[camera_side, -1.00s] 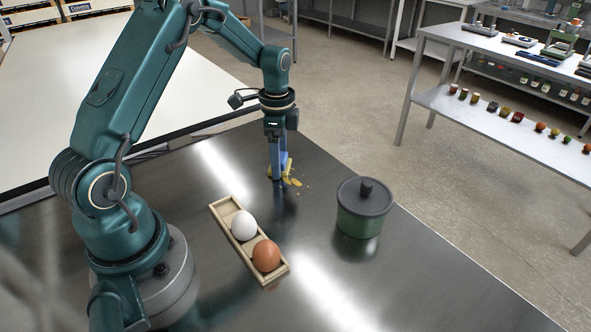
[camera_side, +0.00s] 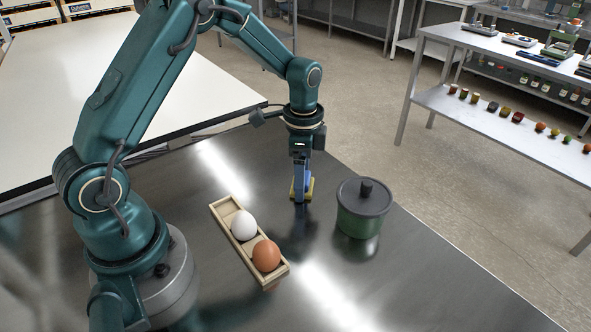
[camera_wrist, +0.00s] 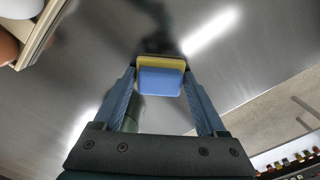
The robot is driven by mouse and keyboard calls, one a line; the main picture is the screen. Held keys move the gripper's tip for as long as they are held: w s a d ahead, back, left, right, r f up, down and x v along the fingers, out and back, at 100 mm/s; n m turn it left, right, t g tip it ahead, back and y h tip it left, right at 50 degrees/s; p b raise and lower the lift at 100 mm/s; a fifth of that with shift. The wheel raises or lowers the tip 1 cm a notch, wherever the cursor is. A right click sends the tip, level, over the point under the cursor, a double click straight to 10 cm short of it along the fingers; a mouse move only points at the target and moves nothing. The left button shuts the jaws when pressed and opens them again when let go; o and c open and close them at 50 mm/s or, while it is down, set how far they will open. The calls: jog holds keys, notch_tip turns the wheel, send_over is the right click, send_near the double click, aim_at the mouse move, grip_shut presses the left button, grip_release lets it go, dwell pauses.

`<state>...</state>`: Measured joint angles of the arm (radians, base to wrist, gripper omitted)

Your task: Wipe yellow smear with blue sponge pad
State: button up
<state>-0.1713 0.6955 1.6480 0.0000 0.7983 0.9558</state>
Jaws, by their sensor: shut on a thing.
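My gripper (camera_side: 301,192) is shut on the blue sponge pad (camera_wrist: 160,82), which has a yellow layer along one side. The pad is low at the metal table top (camera_side: 330,270); I cannot tell whether it touches. It also shows in the side view as a blue and yellow edge (camera_side: 309,187) between the fingers. In the wrist view my gripper's fingers (camera_wrist: 160,85) stand on both sides of the pad. No yellow smear shows on the bare table now; anything under the pad is hidden.
A dark green lidded pot (camera_side: 363,210) stands right of my gripper. A wooden tray (camera_side: 221,207) with a white egg (camera_side: 244,226) and a brown egg (camera_side: 266,255) lies to the left. A pale table (camera_side: 110,75) is behind. The front of the metal table is clear.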

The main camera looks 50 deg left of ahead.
jog(key=shift+d, duration=0.85)
jog(key=shift+a+r, duration=0.15)
jog(key=shift+r, duration=3.9)
